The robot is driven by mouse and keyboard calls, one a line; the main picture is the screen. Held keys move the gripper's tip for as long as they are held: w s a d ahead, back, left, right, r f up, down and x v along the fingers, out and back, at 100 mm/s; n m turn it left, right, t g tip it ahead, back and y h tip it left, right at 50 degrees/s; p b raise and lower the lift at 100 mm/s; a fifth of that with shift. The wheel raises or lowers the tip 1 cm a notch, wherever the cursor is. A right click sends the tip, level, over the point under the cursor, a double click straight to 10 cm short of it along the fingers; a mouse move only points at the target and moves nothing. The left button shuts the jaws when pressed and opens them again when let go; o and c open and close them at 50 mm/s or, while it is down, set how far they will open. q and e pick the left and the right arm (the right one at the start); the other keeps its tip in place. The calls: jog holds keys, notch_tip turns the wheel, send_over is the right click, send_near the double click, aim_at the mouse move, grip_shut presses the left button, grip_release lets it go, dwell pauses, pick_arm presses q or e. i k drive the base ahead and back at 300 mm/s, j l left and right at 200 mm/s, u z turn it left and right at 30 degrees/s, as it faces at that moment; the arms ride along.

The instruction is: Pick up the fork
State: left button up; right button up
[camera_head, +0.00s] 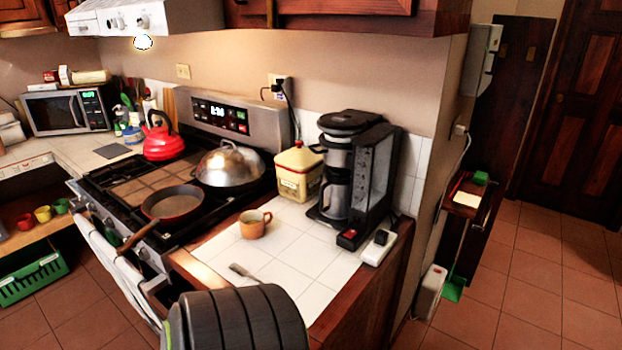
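A small silver utensil, which looks like the fork (241,270), lies on the white tiled counter (305,262) near its front. Only one end of it shows. The rest is hidden behind a dark ridged rounded shape (235,322) at the bottom of the view, which I cannot identify for certain. Neither of my grippers can be made out in the head view.
An orange mug (253,224) stands behind the fork. A yellow canister (298,172) and a black coffee maker (351,172) stand farther back. A pan (172,203), a domed lid (229,165) and a red kettle (161,138) are on the stove at left.

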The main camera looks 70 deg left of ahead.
aim_at(243, 272)
jog(key=i+l+u, duration=0.1)
jog(key=i+u, duration=0.2)
jog(key=i, duration=0.25)
jog(key=i+l+u, duration=0.15)
jog(key=i+u, duration=0.15)
jog(key=i, duration=0.2)
jog(key=i+l+u, duration=0.3)
jog(key=i, duration=0.2)
jog(key=i+u, duration=0.25)
jog(key=u, duration=0.2)
jog(key=i+u, duration=0.2)
jog(key=u, duration=0.25)
jog(key=i+u, duration=0.25)
jog(key=u, duration=0.25)
jog(key=i+l+u, duration=0.2)
jog(key=u, duration=0.25)
